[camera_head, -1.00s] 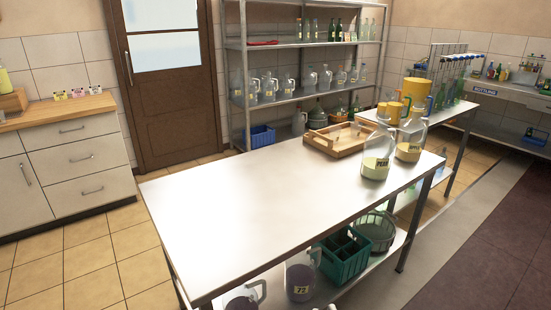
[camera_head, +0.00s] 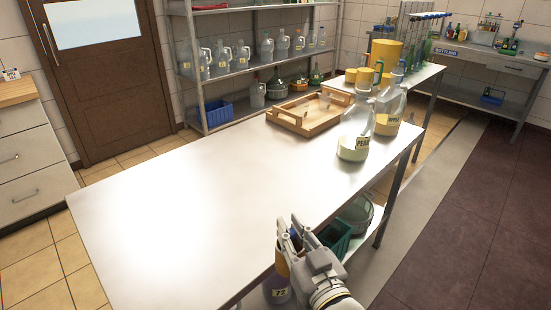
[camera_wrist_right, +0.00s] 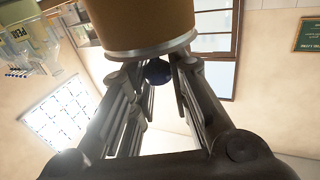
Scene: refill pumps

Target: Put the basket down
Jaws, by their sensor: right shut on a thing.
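My right gripper (camera_head: 289,223) is at the near edge of the steel table, pointing away from me. The right wrist view shows this cylinder (camera_wrist_right: 140,22) with a pale metal rim at the fingertips, and a dark blue round thing (camera_wrist_right: 158,71) between the fingers. I cannot tell that it is a basket. A teal crate (camera_head: 337,243) and a green round basket (camera_head: 357,214) are on the table's lower shelf, partly hidden. A blue crate (camera_head: 215,113) is low on the back rack. My left gripper is out of view.
The steel table top (camera_head: 190,200) is mostly clear. A wooden tray (camera_head: 290,123) and two labelled jugs, one pear (camera_head: 353,150) and one behind it (camera_head: 388,122), stand at its far end. Yellow containers (camera_head: 386,54) and bottles stand beyond. Dark floor is free at right.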

